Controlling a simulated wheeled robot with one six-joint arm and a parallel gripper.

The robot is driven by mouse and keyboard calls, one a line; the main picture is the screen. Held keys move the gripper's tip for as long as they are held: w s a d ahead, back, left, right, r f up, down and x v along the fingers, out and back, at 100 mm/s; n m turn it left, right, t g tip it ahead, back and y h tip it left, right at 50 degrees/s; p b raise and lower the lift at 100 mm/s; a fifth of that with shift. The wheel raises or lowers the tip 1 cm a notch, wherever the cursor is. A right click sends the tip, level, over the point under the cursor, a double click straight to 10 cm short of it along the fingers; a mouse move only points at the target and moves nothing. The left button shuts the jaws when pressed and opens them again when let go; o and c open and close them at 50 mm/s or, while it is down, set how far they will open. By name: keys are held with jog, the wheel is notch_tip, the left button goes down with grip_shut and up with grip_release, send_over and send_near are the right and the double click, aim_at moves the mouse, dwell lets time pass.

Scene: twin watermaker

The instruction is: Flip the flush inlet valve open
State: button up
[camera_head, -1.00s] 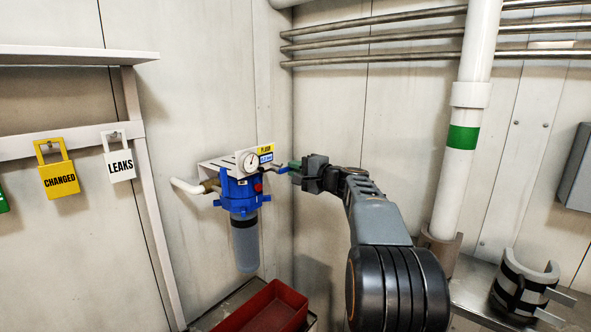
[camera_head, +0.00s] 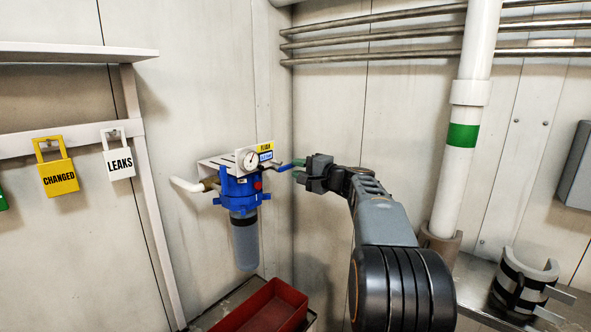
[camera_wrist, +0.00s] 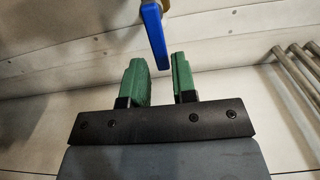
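The flush inlet valve shows as a blue lever handle (camera_head: 285,167) on the right side of the blue filter housing (camera_head: 240,190). The handle sticks out to the right and slopes slightly up toward my gripper (camera_head: 299,166). In the wrist view, the blue handle (camera_wrist: 153,32) hangs down from the top, its end near the gap between my green fingertips (camera_wrist: 160,72). My gripper is open, with a clear gap between the fingers. Nothing is clamped in it. The valve body is mostly hidden.
A red bin (camera_head: 270,308) stands below. A white pipe with a green band (camera_head: 463,136) rises to the right of my arm. Metal pipes (camera_head: 380,40) run above.

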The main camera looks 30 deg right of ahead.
jog(key=v, duration=1.2)
jog(key=shift+s+b, duration=0.2)
jog(key=shift+b, duration=0.15)
notch_tip(320, 180, down, 8)
jog(key=g+h, duration=0.2)
jog(key=g, duration=0.1)
jog(key=s+a+f+n+g+h+p, duration=0.2)
jog(key=s+a+f+n+g+p, duration=0.1)
jog(key=s+a+f+g+p, duration=0.45)
jog(key=s+a+r+n+g+h+p, duration=0.1)
jog(key=s+a+r+n+p, duration=0.2)
jog(key=s+a+n+p, duration=0.2)
jog(key=s+a+r+n+g+h+p, duration=0.1)
jog(key=s+a+r+n+h+p, duration=0.1)
jog(key=a, duration=0.8)
jog(key=s+r+n+p, duration=0.1)
jog(key=s+n+p, duration=0.1)
jog(key=s+n, duration=0.1)
jog(key=shift+s+a+r+h+p, duration=0.15)
jog(key=shift+s+r+h+p, duration=0.1)
jog(key=shift+r+h+p, duration=0.1)
